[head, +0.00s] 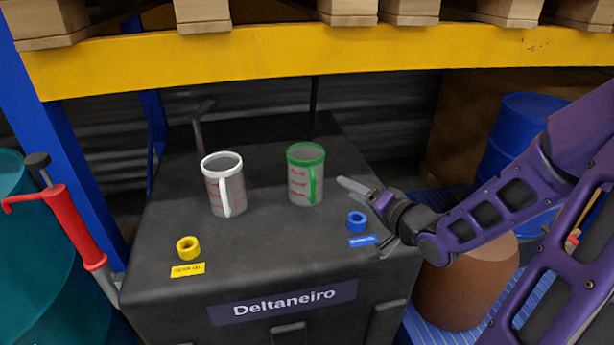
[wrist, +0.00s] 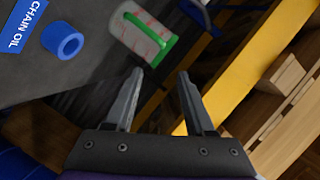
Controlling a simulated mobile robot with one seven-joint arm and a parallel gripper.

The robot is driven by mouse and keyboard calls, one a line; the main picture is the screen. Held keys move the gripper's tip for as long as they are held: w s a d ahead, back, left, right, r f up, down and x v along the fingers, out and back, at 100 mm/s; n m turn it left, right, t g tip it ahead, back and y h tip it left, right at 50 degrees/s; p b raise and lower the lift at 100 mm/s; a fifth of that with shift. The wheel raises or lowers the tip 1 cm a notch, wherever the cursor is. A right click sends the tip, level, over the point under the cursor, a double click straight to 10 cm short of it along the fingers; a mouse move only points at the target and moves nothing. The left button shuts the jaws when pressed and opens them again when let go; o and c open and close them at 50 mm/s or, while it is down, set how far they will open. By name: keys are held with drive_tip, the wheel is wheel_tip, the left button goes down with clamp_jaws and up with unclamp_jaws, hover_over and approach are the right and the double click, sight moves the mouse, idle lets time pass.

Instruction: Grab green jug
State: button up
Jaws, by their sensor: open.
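The green jug (head: 305,174), a clear measuring jug with green rim and handle and red markings, stands upright on the black cabinet top, right of centre in the head view. In the wrist view the green jug (wrist: 140,36) shows at the top, beyond the fingertips, with its green handle facing my gripper's side. My gripper (head: 364,212) is open and empty, to the right of the jug and apart from it. In the wrist view my gripper (wrist: 160,72) has its two fingers spread with nothing between them.
A white-handled jug (head: 224,184) stands left of the green one. A yellow ring (head: 188,248) and a blue ring (head: 356,219) lie near labels at the front. A yellow shelf beam (head: 330,52) crosses above. A red hand pump (head: 75,225) stands at left.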

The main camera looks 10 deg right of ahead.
drive_tip(key=b, duration=0.2)
approach(308, 180)
wheel_tip(308, 180, up, 3)
drive_tip(key=w, duration=0.1)
drive_tip(key=b+x, duration=0.2)
drive_tip(key=x, duration=0.3)
drive_tip(key=shift+w+a, duration=0.1)
drive_tip(key=shift+a, duration=0.1)
clamp_jaws()
drive_tip(key=shift+f, duration=0.1)
idle(0.8)
